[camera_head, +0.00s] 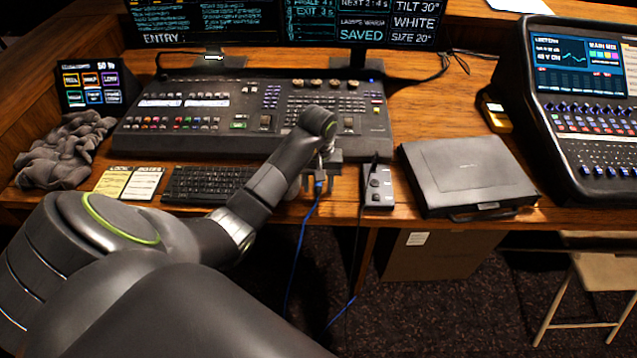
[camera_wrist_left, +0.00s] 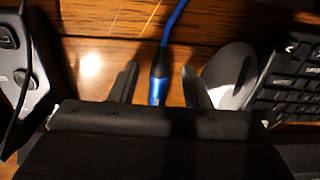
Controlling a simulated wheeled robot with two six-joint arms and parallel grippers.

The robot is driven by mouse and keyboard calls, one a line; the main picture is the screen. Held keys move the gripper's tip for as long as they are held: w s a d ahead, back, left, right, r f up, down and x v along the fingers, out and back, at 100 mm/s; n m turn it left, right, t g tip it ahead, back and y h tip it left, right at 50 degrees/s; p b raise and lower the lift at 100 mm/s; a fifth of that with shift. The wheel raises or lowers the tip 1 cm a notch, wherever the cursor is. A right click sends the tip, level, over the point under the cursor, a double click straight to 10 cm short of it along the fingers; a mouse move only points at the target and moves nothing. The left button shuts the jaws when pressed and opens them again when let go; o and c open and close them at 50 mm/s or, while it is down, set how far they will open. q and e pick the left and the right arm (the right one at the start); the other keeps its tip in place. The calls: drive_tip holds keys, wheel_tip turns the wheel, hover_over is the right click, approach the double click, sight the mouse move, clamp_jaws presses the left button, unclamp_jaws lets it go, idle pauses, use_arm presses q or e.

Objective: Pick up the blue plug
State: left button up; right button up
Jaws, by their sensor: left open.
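The blue plug (camera_wrist_left: 158,88) lies on the wooden desk, with its blue cable (camera_wrist_left: 173,22) running away from it. In the left wrist view the plug sits between the two fingers of my left gripper (camera_wrist_left: 158,85), which are apart with a gap on each side of it. In the head view the plug (camera_head: 319,187) shows small at the desk's front edge, and its cable (camera_head: 300,240) hangs down over the edge. My left gripper (camera_head: 322,172) is over it there, partly hiding it. My right gripper is not in view.
A mouse (camera_wrist_left: 231,75) and a keyboard (camera_head: 208,184) lie beside the gripper on one side. A closed black case (camera_head: 467,175) is further right. The lighting console (camera_head: 250,115) is behind.

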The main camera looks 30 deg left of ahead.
use_arm(q)
drive_tip(key=shift+c, duration=0.4)
clamp_jaws()
